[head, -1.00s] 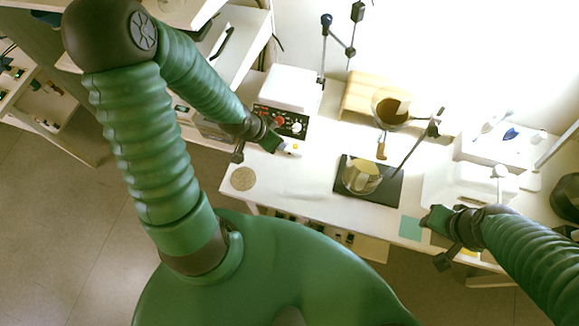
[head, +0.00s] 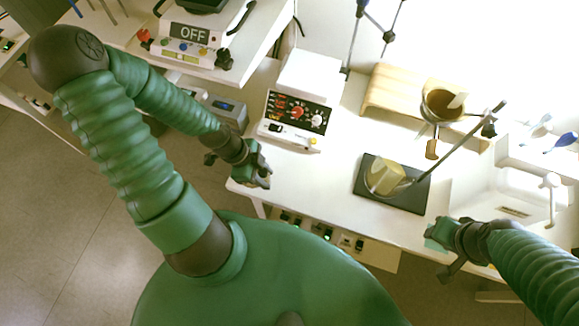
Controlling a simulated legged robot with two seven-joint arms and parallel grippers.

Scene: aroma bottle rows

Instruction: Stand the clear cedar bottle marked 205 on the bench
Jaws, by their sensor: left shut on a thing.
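My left gripper (head: 262,178) is near the left front corner of the white bench (head: 327,173), low over or just in front of its edge. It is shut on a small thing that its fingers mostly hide. I cannot make out its shape or read a mark on it. No bottle marked 205 can be told apart elsewhere in view. My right gripper (head: 432,232) is at the bench's front edge on the right, and its fingers are too small and overlapped to tell open from shut.
A white control box (head: 296,115) with red knobs stands behind my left gripper. A dark plate (head: 410,202) carries a glass vessel (head: 384,178) with yellowish contents, below a slanted rod. A wooden stand (head: 392,93) is behind. The bench between box and plate is clear.

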